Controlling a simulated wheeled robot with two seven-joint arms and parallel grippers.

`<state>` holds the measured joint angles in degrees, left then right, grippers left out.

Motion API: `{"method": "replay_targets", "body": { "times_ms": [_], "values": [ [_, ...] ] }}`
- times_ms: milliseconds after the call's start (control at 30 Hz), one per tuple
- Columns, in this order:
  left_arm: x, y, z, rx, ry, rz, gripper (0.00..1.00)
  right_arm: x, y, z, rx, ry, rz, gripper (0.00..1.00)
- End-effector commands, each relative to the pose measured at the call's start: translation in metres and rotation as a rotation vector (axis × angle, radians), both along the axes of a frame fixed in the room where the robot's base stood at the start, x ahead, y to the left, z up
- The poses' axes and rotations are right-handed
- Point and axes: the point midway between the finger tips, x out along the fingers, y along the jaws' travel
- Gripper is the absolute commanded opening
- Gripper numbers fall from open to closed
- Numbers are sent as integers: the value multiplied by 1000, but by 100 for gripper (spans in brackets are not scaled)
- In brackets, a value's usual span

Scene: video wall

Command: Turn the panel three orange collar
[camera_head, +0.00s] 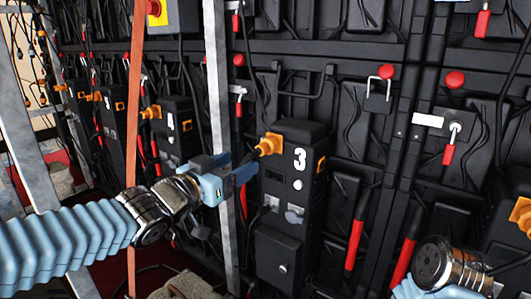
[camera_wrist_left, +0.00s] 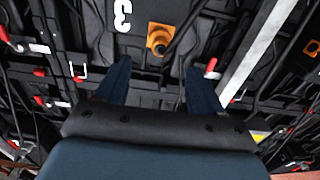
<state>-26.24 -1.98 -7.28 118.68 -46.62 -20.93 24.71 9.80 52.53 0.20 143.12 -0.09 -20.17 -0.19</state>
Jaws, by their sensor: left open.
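The orange collar (camera_head: 271,144) sits on the upper left side of the black box marked 3, panel three (camera_head: 290,215). A dark cable runs from the collar. My left gripper (camera_head: 248,172) is open, with its fingers pointing at the collar from the left and a little below. In the left wrist view the collar (camera_wrist_left: 159,40) lies beyond the gap between my two open fingers (camera_wrist_left: 157,68). Nothing shows between the fingers. Part of my right arm shows at the lower right, but its gripper is not visible.
A grey upright post (camera_head: 218,90) and an orange-brown strip (camera_head: 134,130) stand near my left arm. Box 4 (camera_head: 174,135) with its own orange collar is to the left. Red-handled latches (camera_head: 355,240) and loose cables cover the wall.

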Motion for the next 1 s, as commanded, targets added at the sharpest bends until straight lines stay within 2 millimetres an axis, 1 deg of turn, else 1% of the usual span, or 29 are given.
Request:
{"method": "replay_targets", "body": {
  "times_ms": [33, 200, 300, 433, 600, 900, 967, 1000],
  "values": [
    [10, -8, -2, 0, 2, -1, 68, 0, 0, -2, 1, 1, 0, 0],
    [43, -32, -3, 2, 2, -1, 68, 0, 1, -4, 1, 1, 2, 0],
    [60, -44, -2, 2, 2, -1, 68, 0, 1, -4, 1, 1, 2, 0],
    [77, -56, -1, 0, 2, 1, 68, 0, 1, -2, 1, 1, 2, 0],
    [88, -64, -1, 0, 2, 1, 68, 0, 1, -2, 1, 1, 0, 0],
    [90, -65, -1, 0, 2, 1, 68, 0, 0, -2, 1, 1, 0, 0],
    [90, -65, -1, 0, 2, 2, 58, 0, 0, -2, 1, 1, 0, 0],
    [90, -65, -1, 0, 2, 1, 52, 0, 0, -2, 1, 1, 0, 0]
  ]
}}
